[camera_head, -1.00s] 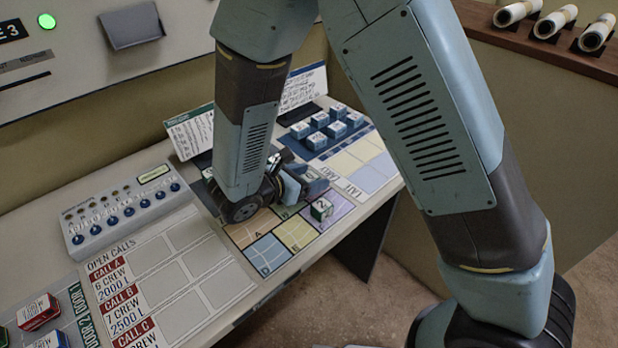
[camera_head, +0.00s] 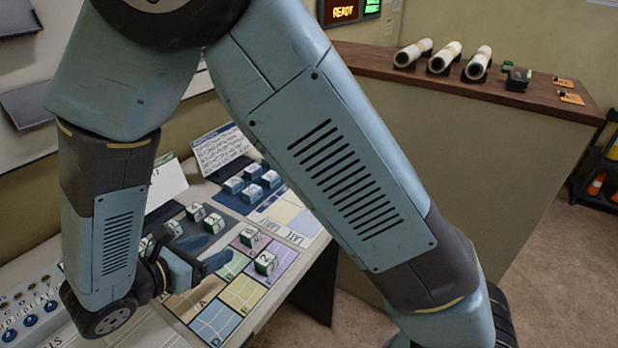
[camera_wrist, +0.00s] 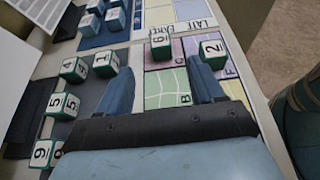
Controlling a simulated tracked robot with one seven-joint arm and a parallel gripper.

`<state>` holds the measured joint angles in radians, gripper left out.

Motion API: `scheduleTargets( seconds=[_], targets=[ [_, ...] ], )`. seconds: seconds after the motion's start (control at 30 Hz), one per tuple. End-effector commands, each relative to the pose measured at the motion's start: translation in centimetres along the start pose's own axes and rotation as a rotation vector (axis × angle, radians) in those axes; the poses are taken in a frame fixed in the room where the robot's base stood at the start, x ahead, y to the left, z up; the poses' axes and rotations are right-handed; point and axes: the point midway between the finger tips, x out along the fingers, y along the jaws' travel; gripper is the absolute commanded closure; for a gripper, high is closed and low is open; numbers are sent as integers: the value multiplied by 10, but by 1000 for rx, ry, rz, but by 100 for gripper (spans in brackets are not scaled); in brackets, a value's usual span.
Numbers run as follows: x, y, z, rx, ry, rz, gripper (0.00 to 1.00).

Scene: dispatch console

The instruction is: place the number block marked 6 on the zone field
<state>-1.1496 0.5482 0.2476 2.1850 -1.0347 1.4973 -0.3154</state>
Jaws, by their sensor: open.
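The block marked 6 (camera_wrist: 159,53) stands upright in the wrist view on the purple part of the lettered zone grid (camera_wrist: 167,83), ahead of and between my fingers. It also shows in the head view (camera_head: 249,237). A block marked 2 (camera_wrist: 212,54) stands to its right, on the neighbouring purple field, with a gap between them. My gripper (camera_wrist: 160,72) is open and empty, its fingers over the green B side of the grid. No finger visibly touches block 6. In the head view my gripper (camera_head: 220,251) is left of both blocks.
Blocks marked 1 (camera_wrist: 106,63), 4 (camera_wrist: 74,69), 5 (camera_wrist: 63,105) and 9 (camera_wrist: 43,153) stand on a dark strip at left. The desk drops off right of the grid.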

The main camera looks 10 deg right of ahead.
Motion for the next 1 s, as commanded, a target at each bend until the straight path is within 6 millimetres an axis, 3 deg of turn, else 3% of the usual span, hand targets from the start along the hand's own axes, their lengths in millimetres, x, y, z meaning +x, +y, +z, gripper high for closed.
scheduleTargets(
  seconds=[0.17, 0.37, 0.7, 1.0],
  targets=[
    [6, -2, 9, 27, 12, -24, 33],
    [41, -21, 60, 202, 97, -165, 33],
    [100, -87, 151, 645, 282, -466, 33],
    [128, -154, 207, 1081, 423, -681, 33]
  ],
)
